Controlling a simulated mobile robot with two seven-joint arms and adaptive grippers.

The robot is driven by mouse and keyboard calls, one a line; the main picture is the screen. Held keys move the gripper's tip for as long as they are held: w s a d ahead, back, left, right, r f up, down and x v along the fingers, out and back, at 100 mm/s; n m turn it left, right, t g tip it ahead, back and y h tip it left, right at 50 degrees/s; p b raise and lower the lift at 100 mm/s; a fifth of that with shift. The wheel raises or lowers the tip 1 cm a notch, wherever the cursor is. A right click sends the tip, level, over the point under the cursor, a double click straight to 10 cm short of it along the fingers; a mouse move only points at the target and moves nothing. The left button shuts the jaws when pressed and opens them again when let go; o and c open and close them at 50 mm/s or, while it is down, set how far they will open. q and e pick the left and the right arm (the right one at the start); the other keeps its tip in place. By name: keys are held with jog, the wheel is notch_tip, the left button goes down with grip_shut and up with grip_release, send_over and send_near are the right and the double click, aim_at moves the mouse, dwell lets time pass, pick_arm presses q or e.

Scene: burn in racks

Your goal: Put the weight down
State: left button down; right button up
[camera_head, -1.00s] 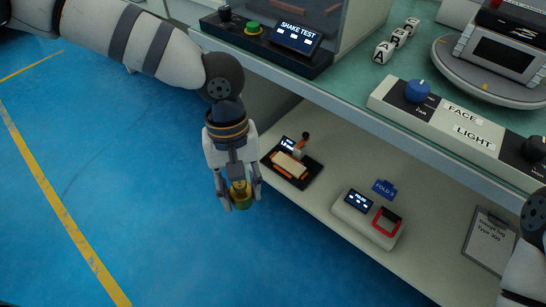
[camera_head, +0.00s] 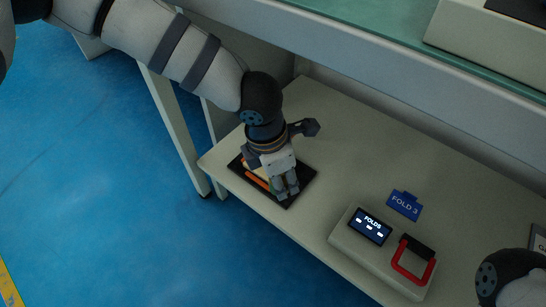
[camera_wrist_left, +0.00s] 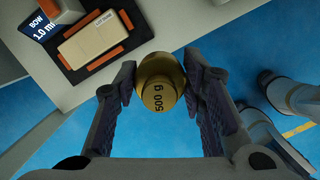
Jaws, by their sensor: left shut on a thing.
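A brass weight (camera_wrist_left: 160,88) marked 500 g sits between the fingers of my left gripper (camera_wrist_left: 160,76) in the left wrist view. The gripper is shut on it. In the head view my left gripper (camera_head: 286,187) points down in front of the black plate (camera_head: 301,190) on the lower shelf and covers part of it. The weight is hard to make out there. In the left wrist view a tan block (camera_wrist_left: 92,38) with orange pieces lies on the black plate, beside a small display reading BOW (camera_wrist_left: 40,25). My right gripper is out of view.
The lower shelf (camera_head: 340,145) has free room behind the plate. A white box with a FOLDS screen (camera_head: 369,226) and red frame (camera_head: 398,262) stands to the right, near a blue FOLD 3 tag (camera_head: 405,204). The upper bench (camera_head: 370,45) overhangs the back.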

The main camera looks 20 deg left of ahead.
pick_arm(q)
jog(key=w+a+f+b, duration=0.2)
jog(key=w+f, duration=0.1)
jog(key=w+a+f+b, duration=0.2)
jog(key=w, duration=0.1)
jog(key=w+a+f+b, duration=0.2)
jog(key=w+f+b, duration=0.1)
jog(key=w, duration=0.1)
jog(key=shift+w+a+f, duration=0.1)
jog(key=shift+a+f, duration=0.05)
jog(key=shift+f, duration=0.15)
jog(key=shift+w+a+f+b, duration=0.3)
jog(key=shift+w+f+b, duration=0.1)
jog(key=shift+w+f, duration=0.1)
jog(key=f, duration=0.1)
jog(key=f+b, duration=0.1)
jog(key=f, duration=0.1)
jog(key=shift+w+a+f+b, duration=0.15)
jog(key=shift+w+f+b, duration=0.1)
jog(key=shift+f+b, duration=0.05)
jog(key=shift+r, duration=0.15)
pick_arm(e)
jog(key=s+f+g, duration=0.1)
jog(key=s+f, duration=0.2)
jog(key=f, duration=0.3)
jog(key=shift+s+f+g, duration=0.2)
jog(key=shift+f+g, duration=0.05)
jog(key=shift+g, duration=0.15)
